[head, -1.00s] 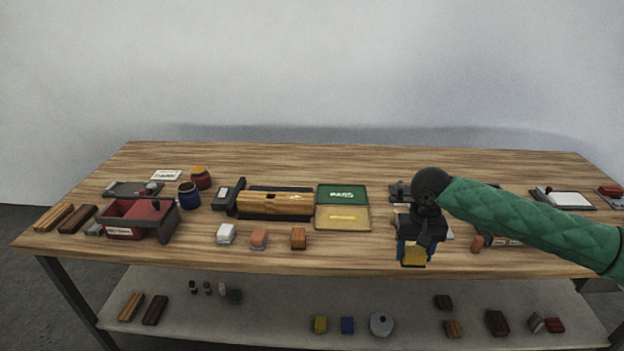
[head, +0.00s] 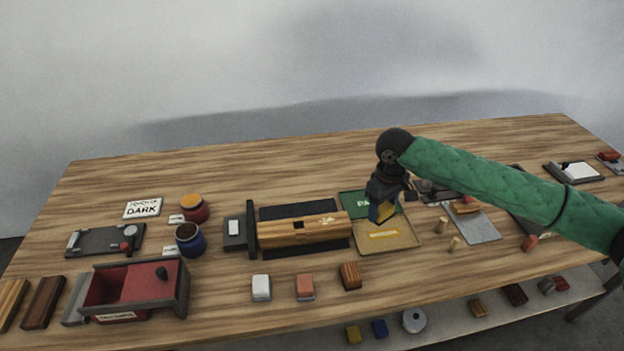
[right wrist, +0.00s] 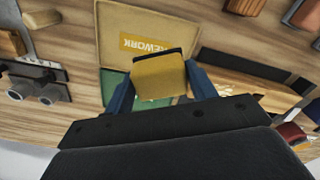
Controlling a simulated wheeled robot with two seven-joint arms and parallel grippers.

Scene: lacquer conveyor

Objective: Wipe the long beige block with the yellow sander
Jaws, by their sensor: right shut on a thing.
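The long beige block (head: 305,230) lies lengthwise across a dark bed in the middle of the table, its wood grain showing. Part of it also shows at the right of the right wrist view (right wrist: 240,68). My right gripper (head: 384,200) is shut on the yellow sander (head: 383,213), a yellow block with a dark edge. It holds the sander above the green and yellow mats, right of the beige block and apart from it. In the right wrist view the sander (right wrist: 158,78) sits between the two blue fingers. My left gripper is not in view.
A green mat (head: 352,199) and a yellow mat (head: 400,240) lie right of the block. A dark upright plate (head: 251,228) stands at its left end. White (head: 261,287), red (head: 305,287) and brown (head: 350,275) small blocks stand in front. A red-lined box (head: 130,285) is at front left.

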